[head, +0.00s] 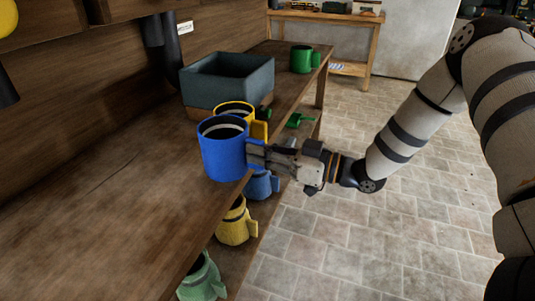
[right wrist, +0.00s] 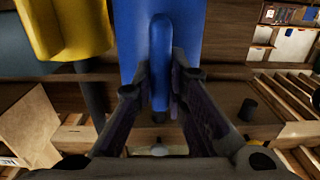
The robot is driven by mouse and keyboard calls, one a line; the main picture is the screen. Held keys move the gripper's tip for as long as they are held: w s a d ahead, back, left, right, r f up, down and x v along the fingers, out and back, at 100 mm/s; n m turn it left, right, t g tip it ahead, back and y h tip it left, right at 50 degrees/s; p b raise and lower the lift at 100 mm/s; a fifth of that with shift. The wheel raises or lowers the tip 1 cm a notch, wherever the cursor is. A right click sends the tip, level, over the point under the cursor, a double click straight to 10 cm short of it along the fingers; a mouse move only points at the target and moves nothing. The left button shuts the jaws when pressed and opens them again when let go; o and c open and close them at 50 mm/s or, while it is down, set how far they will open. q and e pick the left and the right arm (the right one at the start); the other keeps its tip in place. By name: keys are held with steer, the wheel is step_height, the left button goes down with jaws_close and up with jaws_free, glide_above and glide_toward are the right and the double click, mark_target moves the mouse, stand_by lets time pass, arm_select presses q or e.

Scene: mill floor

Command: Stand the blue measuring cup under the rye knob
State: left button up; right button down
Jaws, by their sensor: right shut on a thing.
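The blue measuring cup (head: 222,150) is upright at the front edge of the wooden bench, its dark open top facing up. My right gripper (head: 262,157) comes in from the right and is shut on the cup's handle. The right wrist view shows the handle (right wrist: 160,65) between the two fingers (right wrist: 160,95). I cannot tell whether the cup's base touches the bench. A yellow knob (head: 8,18) shows at the top left edge; I cannot tell whether it is the rye knob. A small label (head: 185,27) on the wall is unreadable. My left gripper is not in view.
A yellow cup (head: 236,107) stands close behind the blue one, before a grey-blue bin (head: 228,78). A green cup (head: 302,58) stands at the far end. Dark spouts (head: 164,45) hang at the wall. More cups sit on a lower shelf. The near bench top (head: 100,190) is clear.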

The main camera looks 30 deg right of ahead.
steer(key=x, duration=0.3)
steer(key=shift+w+a+f, duration=0.2)
steer(key=shift+w+f, duration=0.05)
steer(key=b+x, duration=0.1)
steer(key=x, duration=0.2)
steer(key=f+b+x, duration=0.1)
steer(key=x, duration=0.3)
steer(key=b+x, duration=0.1)
steer(key=x, duration=0.2)
steer(key=shift+w+f+b, duration=0.2)
steer(key=shift+f+b, duration=0.1)
steer(key=shift+f, duration=0.55)
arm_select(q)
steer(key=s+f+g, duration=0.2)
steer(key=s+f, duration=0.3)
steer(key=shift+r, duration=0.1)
arm_select(e)
steer(key=c, duration=1.5)
jaws_free()
steer(key=shift+c, duration=0.2)
